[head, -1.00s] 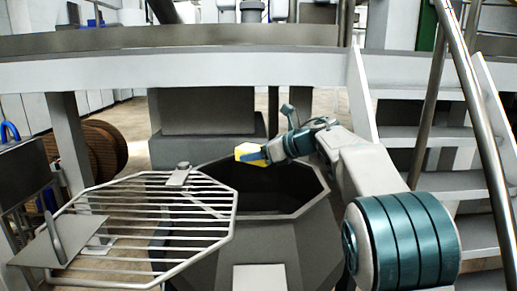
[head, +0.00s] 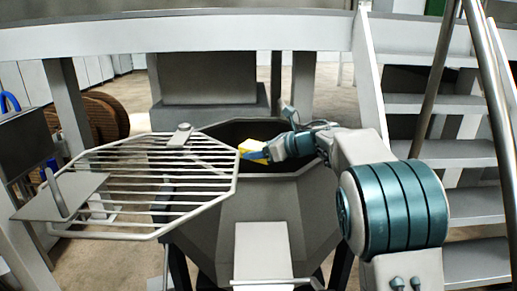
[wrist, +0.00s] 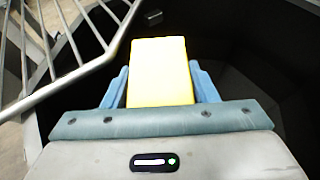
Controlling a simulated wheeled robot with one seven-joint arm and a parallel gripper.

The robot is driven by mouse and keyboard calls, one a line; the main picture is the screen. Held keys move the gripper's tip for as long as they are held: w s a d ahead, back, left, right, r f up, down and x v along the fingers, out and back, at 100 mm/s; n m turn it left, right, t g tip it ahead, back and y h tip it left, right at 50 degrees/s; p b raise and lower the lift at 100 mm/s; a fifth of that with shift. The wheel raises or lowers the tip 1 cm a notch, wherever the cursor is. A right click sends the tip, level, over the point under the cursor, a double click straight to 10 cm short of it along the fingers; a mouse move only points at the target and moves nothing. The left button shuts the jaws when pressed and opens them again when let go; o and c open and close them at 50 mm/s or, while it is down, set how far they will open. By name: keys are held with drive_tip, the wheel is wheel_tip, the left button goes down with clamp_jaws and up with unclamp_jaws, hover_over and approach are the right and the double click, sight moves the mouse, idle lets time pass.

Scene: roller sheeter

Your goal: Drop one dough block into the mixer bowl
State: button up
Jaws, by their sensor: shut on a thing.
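A yellow dough block (wrist: 160,72) is held between the two blue fingers of my gripper (wrist: 161,88) in the wrist view. In the head view the yellow block (head: 253,150) shows at the tip of my gripper (head: 262,153), over the opening of the grey mixer bowl (head: 265,215). The dark inside of the bowl (wrist: 255,85) lies beneath the block in the wrist view. The barred grate lid (head: 150,185) is to the left of the block and covers the left part of the opening. The bowl's bottom is too dark to make out.
The grate's bars (wrist: 75,45) run close along the left of my gripper in the wrist view. Metal stairs with a railing (head: 440,150) stand to the right. A brown spool (head: 105,118) stands behind at the left.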

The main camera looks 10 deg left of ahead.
drive_tip(key=o, duration=1.2)
drive_tip(key=b+v, duration=0.4)
drive_tip(key=v, duration=0.9)
drive_tip(key=shift+s+d+r, duration=0.15)
drive_tip(key=shift+d+r, duration=0.1)
drive_tip(key=shift+d, duration=0.05)
